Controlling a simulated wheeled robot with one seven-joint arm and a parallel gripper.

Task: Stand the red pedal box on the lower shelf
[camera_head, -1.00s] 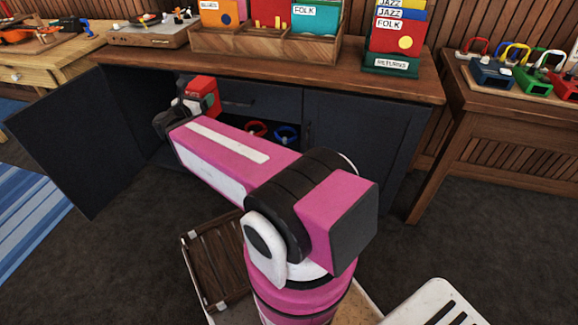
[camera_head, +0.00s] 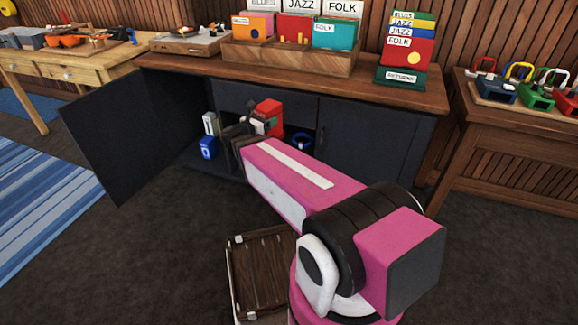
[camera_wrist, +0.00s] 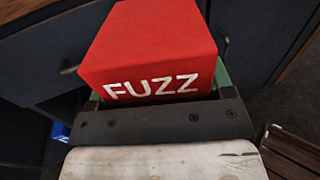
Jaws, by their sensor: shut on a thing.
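The red pedal box (camera_head: 268,116) is in my gripper (camera_head: 256,128), in front of the dark cabinet under the counter. In the wrist view the red pedal box (camera_wrist: 152,45) fills the upper middle, with "FUZZ" in white letters on the side facing the camera. My gripper (camera_wrist: 155,105) is shut on it; the fingertips are mostly hidden behind the box. The lower shelf (camera_head: 205,163) is inside the cabinet, at the left where the door stands open. A blue box (camera_head: 208,147) and a white-grey box (camera_head: 211,123) are at this left opening.
The open cabinet door (camera_head: 135,140) juts out at the left. A closed drawer (camera_head: 265,105) is above. The counter (camera_head: 330,88) holds record crates. A brown slatted crate (camera_head: 262,270) is low in front.

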